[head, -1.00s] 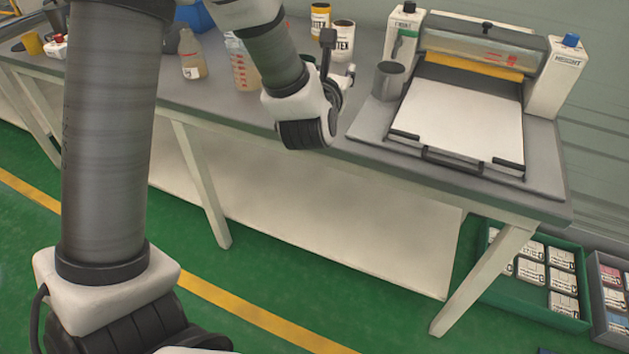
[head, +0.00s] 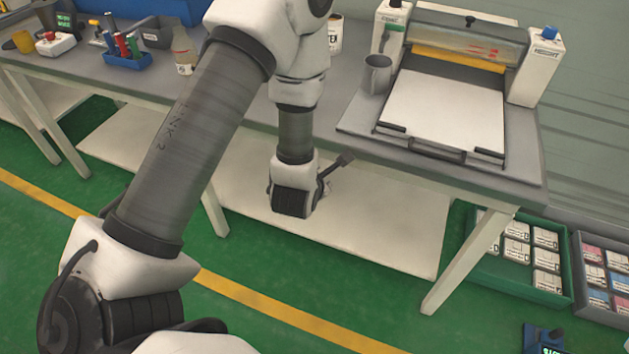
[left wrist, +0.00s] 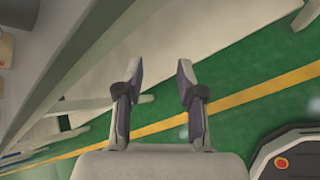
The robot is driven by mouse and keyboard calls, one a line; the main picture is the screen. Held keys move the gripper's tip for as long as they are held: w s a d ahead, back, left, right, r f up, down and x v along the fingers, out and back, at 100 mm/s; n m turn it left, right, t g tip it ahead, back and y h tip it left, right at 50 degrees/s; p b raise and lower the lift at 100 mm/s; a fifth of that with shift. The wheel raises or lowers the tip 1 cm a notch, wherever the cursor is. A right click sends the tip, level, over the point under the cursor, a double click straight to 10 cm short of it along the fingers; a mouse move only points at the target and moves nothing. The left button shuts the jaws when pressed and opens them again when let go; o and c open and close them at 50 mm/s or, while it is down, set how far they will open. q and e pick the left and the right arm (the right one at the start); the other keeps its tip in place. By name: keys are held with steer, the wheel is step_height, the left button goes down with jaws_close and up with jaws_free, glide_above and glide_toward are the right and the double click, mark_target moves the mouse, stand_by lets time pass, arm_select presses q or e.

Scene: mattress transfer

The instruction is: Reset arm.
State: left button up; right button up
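My left arm comes in from the left of the head view and bends over the front edge of the workbench (head: 250,112). Its wrist hangs in front of the bench, above the green floor and lower shelf. My left gripper (left wrist: 160,68) shows in the left wrist view with its two fingers apart and nothing between them. In the head view only a dark bit of the left gripper (head: 340,165) shows beside the wrist; the rest is hidden. My right gripper is in neither view.
A machine with a roller and white flat bed (head: 445,112) stands on the bench, a grey mug (head: 377,74) beside it. A bottle (head: 183,52) and blue tool holder (head: 128,58) are farther left. A green crate (head: 485,268) of boxes sits on the floor at right.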

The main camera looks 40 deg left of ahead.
arm_select(q)
steer(key=s+d+f+m+g+h, duration=0.1)
steer(key=s+d+f+m+g, duration=0.1)
steer(key=s+f+m, duration=0.3)
steer(key=s+d+f+m+g+h+p, duration=0.1)
steer(key=s+f+m+g, duration=0.3)
steer(key=s+m, duration=0.7)
steer(key=s+d+f+m+g+h, duration=0.1)
steer(key=s+d+f+m+g, duration=0.2)
steer(key=m, duration=1.1)
steer(key=s+f, duration=0.3)
steer(key=s, duration=0.2)
steer(key=shift+s+d+f+m+h+p, duration=0.15)
steer(key=shift+d+f+m+h+p, duration=0.15)
steer(key=shift+d+p, duration=0.05)
steer(key=shift+a, duration=0.1)
